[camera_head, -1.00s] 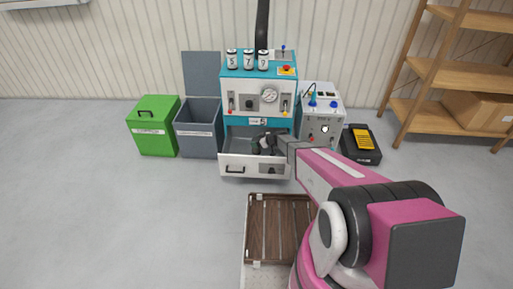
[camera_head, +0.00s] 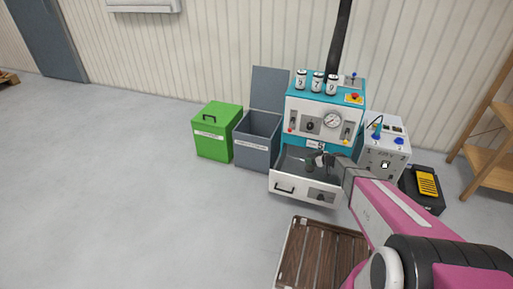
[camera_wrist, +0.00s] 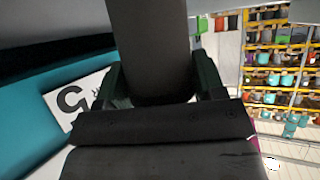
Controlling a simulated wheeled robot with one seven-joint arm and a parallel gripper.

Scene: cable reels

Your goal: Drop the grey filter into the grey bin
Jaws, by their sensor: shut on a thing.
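The grey filter (camera_wrist: 152,45) is a dark grey cylinder between the two fingers of my gripper (camera_wrist: 158,82) in the wrist view. The fingers are shut on its sides, and its far end runs out of the top of the picture. In the head view my gripper (camera_head: 323,160) is over the open drawer of the teal machine, and the filter is too small and dark to make out clearly there. The grey bin (camera_head: 256,155) stands left of the machine, with its lid (camera_head: 270,88) raised behind it and its top open.
A green bin (camera_head: 214,142) with a shut lid stands left of the grey bin. The teal machine (camera_head: 301,120) has its white drawer (camera_head: 287,188) out. A white control box (camera_head: 374,160) is to its right. A brown slatted crate (camera_head: 318,255) lies in front. The left floor is clear.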

